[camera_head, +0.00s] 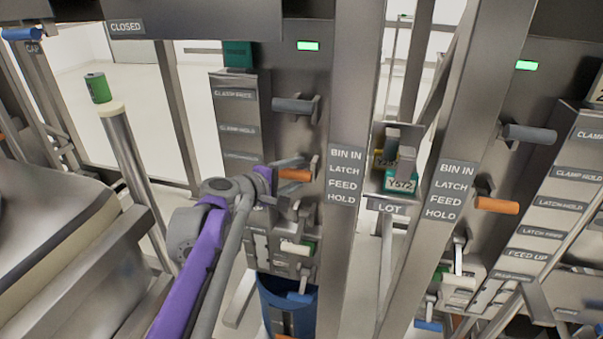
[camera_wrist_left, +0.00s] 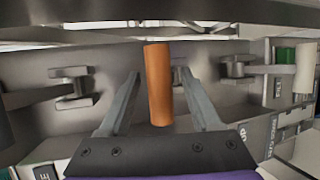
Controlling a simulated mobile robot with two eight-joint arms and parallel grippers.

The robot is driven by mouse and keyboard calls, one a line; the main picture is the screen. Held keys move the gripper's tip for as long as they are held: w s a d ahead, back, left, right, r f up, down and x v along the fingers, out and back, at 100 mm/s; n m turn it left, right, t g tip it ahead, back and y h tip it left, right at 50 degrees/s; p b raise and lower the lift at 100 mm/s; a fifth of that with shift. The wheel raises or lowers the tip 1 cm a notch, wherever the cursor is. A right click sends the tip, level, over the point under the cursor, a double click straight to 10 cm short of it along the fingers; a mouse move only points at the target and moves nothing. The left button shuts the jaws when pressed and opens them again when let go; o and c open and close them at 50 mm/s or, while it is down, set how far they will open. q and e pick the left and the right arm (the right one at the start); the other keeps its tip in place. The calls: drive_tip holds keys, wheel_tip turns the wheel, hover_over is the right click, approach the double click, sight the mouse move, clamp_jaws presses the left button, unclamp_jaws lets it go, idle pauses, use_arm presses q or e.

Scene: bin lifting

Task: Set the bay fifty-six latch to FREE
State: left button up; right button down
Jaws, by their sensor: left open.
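An orange handle (camera_head: 295,175) sticks out of the left bay's panel, below a grey handle (camera_head: 293,105). My left gripper (camera_head: 284,187) is at the orange handle. In the left wrist view the orange handle (camera_wrist_left: 158,85) stands between the two spread fingers of my left gripper (camera_wrist_left: 160,98), with gaps on both sides. Plates beside it read CLAMP HOLD (camera_head: 237,129) and similar; the lower ones are partly hidden by my arm. No bay number fifty-six is readable. My right gripper is not in view.
Posts with BIN IN, LATCH, FEED, HOLD signs (camera_head: 346,176) flank a narrow gap with a LOT holder (camera_head: 387,207). The right bay has its own orange handle (camera_head: 497,205). A blue bin (camera_head: 285,305) sits below the left panel. A green can (camera_head: 98,87) tops a post at left.

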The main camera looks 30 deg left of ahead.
use_arm(q)
drive_tip(key=shift+x, duration=1.4)
clamp_jaws()
drive_tip(key=shift+a+r, duration=0.1)
